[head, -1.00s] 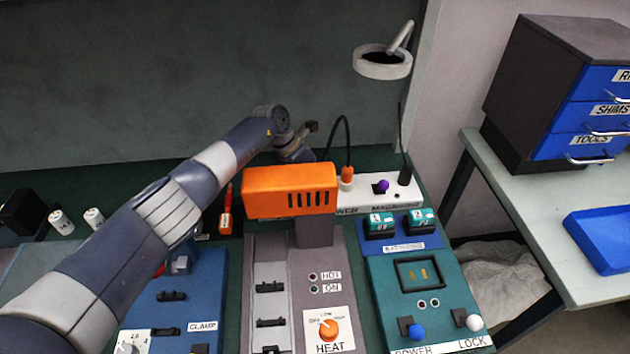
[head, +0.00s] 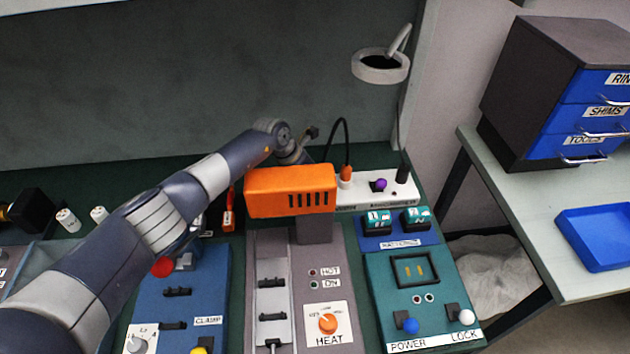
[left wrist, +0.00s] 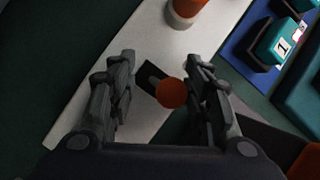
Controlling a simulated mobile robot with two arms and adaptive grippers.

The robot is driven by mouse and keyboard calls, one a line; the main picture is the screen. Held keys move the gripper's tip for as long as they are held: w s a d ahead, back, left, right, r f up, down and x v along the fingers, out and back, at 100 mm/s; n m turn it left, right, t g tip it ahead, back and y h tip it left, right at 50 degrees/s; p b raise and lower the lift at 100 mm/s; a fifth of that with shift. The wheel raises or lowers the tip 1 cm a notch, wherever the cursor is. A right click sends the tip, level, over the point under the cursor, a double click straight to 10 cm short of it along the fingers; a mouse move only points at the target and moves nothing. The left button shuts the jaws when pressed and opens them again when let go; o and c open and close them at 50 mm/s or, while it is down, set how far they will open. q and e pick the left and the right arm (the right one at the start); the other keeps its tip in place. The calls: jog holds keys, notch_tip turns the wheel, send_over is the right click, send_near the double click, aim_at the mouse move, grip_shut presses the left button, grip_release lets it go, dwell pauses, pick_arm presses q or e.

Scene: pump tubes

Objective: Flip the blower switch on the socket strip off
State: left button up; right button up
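The white socket strip (head: 405,190) lies at the back of the bench in the head view, partly hidden behind the orange blower (head: 290,192). A purple-knobbed switch (head: 381,185) shows on its right part. In the left wrist view, a switch with an orange ball knob (left wrist: 171,93) and black base stands on the strip (left wrist: 100,105); the blower hides it from the head view. My left gripper (left wrist: 160,88) is open, its fingers on either side of the orange knob, with gaps visible. Its fingertips are hidden behind the blower in the head view. My right gripper is out of view.
An orange plug (head: 346,174) with a black cable stands in the strip, close by in the wrist view (left wrist: 187,10). A magnifier lamp (head: 380,67) hangs above. Battery blocks (head: 378,221) stand in front of the strip. The blower housing is close to my left wrist.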

pick_arm(q)
jog(key=shift+r, duration=0.15)
jog(key=v, duration=1.1)
jog(key=shift+s+a+r, duration=0.15)
jog(key=shift+a+r, duration=0.05)
jog(key=shift+r, duration=0.1)
jog(key=shift+r, duration=0.1)
